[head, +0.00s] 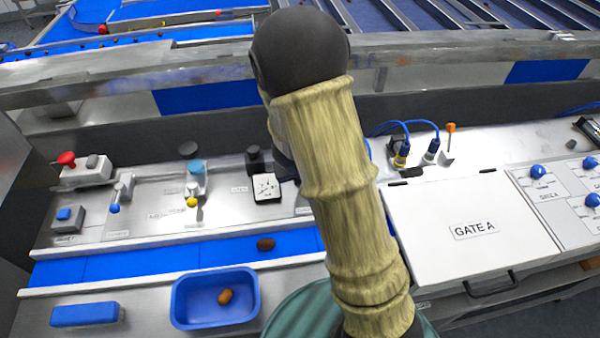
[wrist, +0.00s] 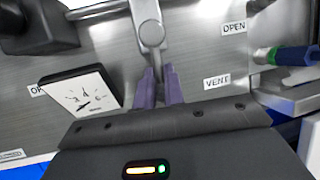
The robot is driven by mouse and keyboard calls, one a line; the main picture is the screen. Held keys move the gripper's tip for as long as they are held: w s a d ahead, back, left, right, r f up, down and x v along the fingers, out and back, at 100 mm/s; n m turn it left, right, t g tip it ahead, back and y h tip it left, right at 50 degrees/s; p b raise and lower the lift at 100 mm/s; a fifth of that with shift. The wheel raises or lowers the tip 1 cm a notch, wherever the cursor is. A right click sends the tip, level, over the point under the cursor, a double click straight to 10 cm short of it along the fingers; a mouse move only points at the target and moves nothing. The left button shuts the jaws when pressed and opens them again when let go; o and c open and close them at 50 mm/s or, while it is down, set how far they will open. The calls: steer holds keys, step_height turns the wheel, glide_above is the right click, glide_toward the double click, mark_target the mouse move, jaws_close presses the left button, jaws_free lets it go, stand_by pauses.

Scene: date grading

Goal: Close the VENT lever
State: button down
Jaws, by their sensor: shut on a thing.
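The VENT lever (wrist: 150,33) is a grey metal handle with a round boss, at the top middle of the wrist view. The VENT label (wrist: 217,81) is to its right, and an OPEN label (wrist: 234,27) is higher up on the right. My gripper (wrist: 159,76) has purple fingers shut on the lever's lower end. In the head view my sleeved arm covers the lever and the gripper.
A square dial gauge (wrist: 82,92) stands close left of my fingers; it also shows in the head view (head: 266,187). A blue and green connector (wrist: 293,55) is at the right. The GATE A cover (head: 480,262) lies right of my arm. A blue tray (head: 188,318) is at front left.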

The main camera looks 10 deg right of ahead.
stand_by(0.4)
steer(key=c, duration=1.5)
jaws_free()
steer(key=shift+w+a, duration=0.1)
steer(key=shift+r, duration=0.1)
steer(key=shift+r, duration=0.1)
steer(key=shift+s+a+r, duration=0.1)
steer(key=shift+s+r, duration=0.15)
steer(key=shift+r, duration=0.3)
steer(key=shift+s+a+r, duration=0.2)
steer(key=shift+s+r, duration=0.2)
steer(key=shift+r, duration=0.2)
steer(key=v, duration=1.4)
steer(key=shift+a+r, duration=0.1)
steer(key=shift+r, duration=0.1)
